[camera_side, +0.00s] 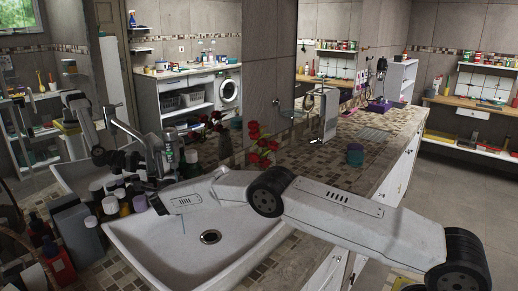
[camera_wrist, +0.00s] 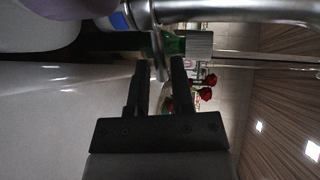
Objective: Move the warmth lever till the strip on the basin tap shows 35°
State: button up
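The chrome basin tap (camera_side: 130,131) stands at the back left rim of the white basin (camera_side: 255,243) in the side view. Its chrome pipe (camera_wrist: 235,11) crosses the top of the wrist view. The thin metal warmth lever (camera_wrist: 158,68) reaches down between my fingertips. My gripper (camera_wrist: 161,68) is open, with one dark finger on each side of the lever and a gap showing. In the side view my gripper (camera_side: 163,180) is close against the tap, its fingers hard to separate.
Several bottles (camera_side: 88,240) crowd the basin's left rim. Red roses (camera_side: 262,145) stand behind the tap and also show in the wrist view (camera_wrist: 207,88). A teal jar (camera_side: 355,154) stands on the tiled counter (camera_side: 320,152). The basin bowl is empty around its drain (camera_side: 210,237).

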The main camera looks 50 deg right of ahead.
jog(key=shift+o, duration=0.9)
jog(key=shift+s+a+r, duration=0.1)
jog(key=v, duration=0.7)
jog(key=shift+s+a, duration=0.15)
jog(key=shift+a, duration=0.05)
jog(key=shift+r, duration=0.15)
